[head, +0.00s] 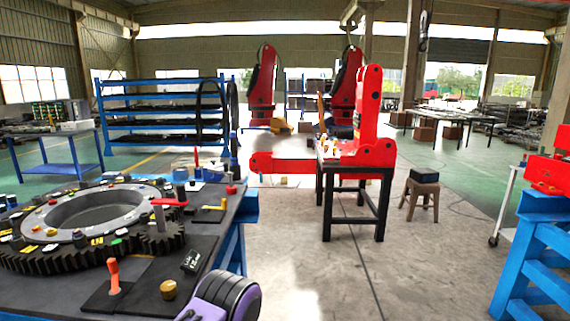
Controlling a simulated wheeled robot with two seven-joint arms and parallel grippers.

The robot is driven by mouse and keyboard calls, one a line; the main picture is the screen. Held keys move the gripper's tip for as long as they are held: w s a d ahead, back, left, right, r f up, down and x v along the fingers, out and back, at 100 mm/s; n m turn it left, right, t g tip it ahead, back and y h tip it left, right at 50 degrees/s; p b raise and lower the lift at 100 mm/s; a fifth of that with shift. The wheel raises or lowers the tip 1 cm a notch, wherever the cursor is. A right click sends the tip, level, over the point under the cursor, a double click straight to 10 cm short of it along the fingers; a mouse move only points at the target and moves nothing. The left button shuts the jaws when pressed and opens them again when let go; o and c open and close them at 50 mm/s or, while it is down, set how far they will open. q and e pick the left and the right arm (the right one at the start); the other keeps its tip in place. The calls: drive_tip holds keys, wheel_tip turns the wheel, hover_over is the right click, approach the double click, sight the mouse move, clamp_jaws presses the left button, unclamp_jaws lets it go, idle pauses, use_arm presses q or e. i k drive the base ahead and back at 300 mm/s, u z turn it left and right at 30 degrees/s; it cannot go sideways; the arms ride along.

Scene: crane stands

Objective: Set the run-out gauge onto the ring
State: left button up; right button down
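The ring (141,203) is a large grey ring with a wide central opening, lying flat with dark toothed gear edging around it on the blue workbench at the left. Several small coloured pieces sit on its top. I cannot tell for sure which piece is the run-out gauge. A small black block with white markings (191,261) lies on a dark mat in front of the ring, apart from it. An orange upright handle on a black plate (114,277) and a brass knob (168,290) stand near it.
A red-handled piece (168,202) and a yellow piece (213,207) are at the ring's right side. Beyond the bench's right edge is open floor. A black-framed table (327,195) with red crane parts and a stool (421,194) stand further off.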

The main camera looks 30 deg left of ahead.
sight(216, 169)
drive_tip(key=z, duration=0.05)
drive_tip(key=i, duration=3.25)
drive_tip(key=u, duration=3.75)
